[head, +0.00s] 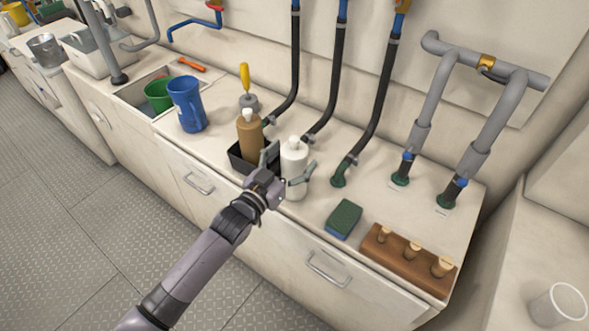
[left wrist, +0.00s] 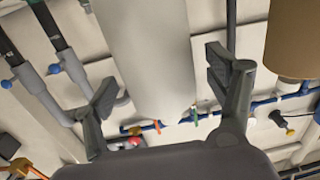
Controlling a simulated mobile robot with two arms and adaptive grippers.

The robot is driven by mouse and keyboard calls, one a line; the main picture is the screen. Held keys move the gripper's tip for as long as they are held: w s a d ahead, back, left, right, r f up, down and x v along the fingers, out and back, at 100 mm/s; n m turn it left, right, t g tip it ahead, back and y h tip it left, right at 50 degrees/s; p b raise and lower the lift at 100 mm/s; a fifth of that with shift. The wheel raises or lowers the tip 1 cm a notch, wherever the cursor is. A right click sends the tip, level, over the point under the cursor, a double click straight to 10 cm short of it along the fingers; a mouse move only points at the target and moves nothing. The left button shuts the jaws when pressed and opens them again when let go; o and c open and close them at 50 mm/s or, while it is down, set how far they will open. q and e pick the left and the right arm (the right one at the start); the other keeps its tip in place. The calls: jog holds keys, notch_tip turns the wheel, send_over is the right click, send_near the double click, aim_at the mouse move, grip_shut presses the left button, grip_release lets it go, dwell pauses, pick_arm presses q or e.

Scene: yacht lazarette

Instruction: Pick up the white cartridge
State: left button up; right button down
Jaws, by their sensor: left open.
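The white cartridge (head: 294,158) stands upright on the counter in the head view, beside a dark tray. My left gripper (head: 286,165) is open, with one finger on each side of the cartridge. In the left wrist view the white cartridge (left wrist: 148,55) fills the space between the two open fingers (left wrist: 162,82), with a gap visible on both sides. The fingers do not appear closed on it. The cartridge's lower front is partly hidden by my gripper in the head view. My right gripper is not in view.
A brown bottle (head: 249,131) stands in the dark tray (head: 238,158), close left of the cartridge. A blue jug (head: 187,104) is farther left. A sponge (head: 344,219) and a wooden block with pegs (head: 404,258) lie to the right. Black hoses (head: 378,95) rise behind.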

pick_arm(q)
jog(key=shift+w+d, duration=0.3)
jog(key=shift+w, duration=0.2)
jog(key=shift+s, duration=0.1)
jog(key=c, duration=1.6)
jog(key=shift+c, duration=1)
jog(key=shift+r, duration=0.15)
